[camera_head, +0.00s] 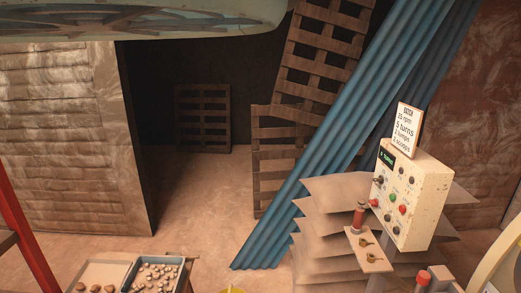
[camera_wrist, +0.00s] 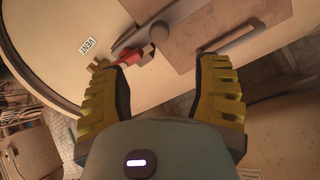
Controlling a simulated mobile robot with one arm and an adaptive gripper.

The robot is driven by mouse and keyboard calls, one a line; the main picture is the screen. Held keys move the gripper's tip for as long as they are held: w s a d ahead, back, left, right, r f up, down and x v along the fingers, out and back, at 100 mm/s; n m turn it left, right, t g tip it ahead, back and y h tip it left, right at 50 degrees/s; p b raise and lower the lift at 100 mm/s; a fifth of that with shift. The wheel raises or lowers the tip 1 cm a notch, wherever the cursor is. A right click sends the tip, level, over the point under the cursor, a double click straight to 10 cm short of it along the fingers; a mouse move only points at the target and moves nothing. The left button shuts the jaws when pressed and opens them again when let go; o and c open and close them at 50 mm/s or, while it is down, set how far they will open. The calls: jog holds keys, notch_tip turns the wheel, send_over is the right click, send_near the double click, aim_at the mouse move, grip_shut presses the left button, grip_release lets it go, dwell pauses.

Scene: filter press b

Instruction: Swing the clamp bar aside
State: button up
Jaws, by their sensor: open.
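In the wrist view my gripper (camera_wrist: 158,63) is open, its two yellow ridged fingers wide apart with nothing between them. Beyond the fingertips is a pale cream machine face. A flat tan hatch or panel (camera_wrist: 185,30) with a grey bar-like handle (camera_wrist: 240,38) lies ahead of the right finger. A grey lever (camera_wrist: 138,38) with a red part (camera_wrist: 132,56) lies ahead of the left finger, near a "VENT" label (camera_wrist: 87,46). I cannot tell for sure which of these is the clamp bar. The head view does not show my gripper.
In the head view, a control box (camera_head: 411,195) with a sign (camera_head: 408,130) stands at the right. Blue corrugated sheets (camera_head: 340,150) lean at the centre, by wooden pallets (camera_head: 323,50). Trays with small pieces (camera_head: 128,283) are at the bottom left. The middle floor (camera_head: 205,205) is clear.

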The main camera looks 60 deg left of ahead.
jog(key=p+x, duration=0.6)
jog(key=x, duration=0.4)
jog(key=shift+w+d, duration=0.1)
jog(key=shift+w+d+f+p, duration=0.25)
jog(key=shift+w+f+p, duration=0.1)
jog(key=shift+f, duration=0.2)
grip_shut()
dwell(0.4)
